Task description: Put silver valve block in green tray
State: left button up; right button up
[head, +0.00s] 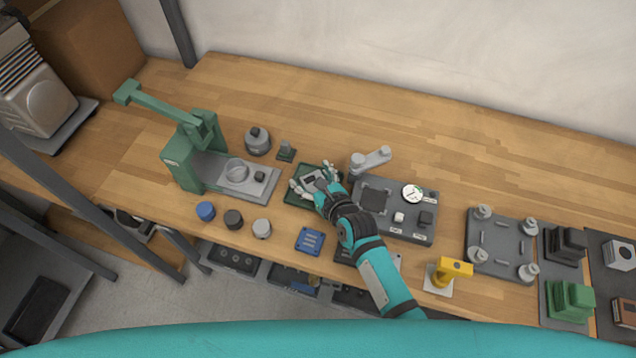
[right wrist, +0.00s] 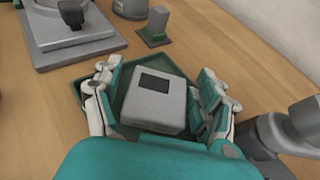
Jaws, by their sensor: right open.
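The silver valve block (right wrist: 157,98) is a grey box with a dark rectangle on its top. It sits in the green tray (right wrist: 92,80), between the spread fingers of my right gripper (right wrist: 163,100). The right gripper is open around the block. Whether a finger touches its side is unclear. In the head view, my right gripper (head: 316,184) is over the green tray (head: 297,200) and covers part of the block (head: 310,177). My left gripper is not in view.
A green press (head: 190,155) with a grey base stands left of the tray. A grey test fixture with a dial gauge (head: 412,193) stands close on the right. A blue block (head: 310,241) and several round caps lie near the front edge.

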jog(key=shift+s+d, duration=0.3)
jog(key=shift+s, duration=0.1)
jog(key=v, duration=0.7)
jog(key=b+v, duration=0.1)
jog(key=v, duration=0.3)
jog(key=shift+r, duration=0.35)
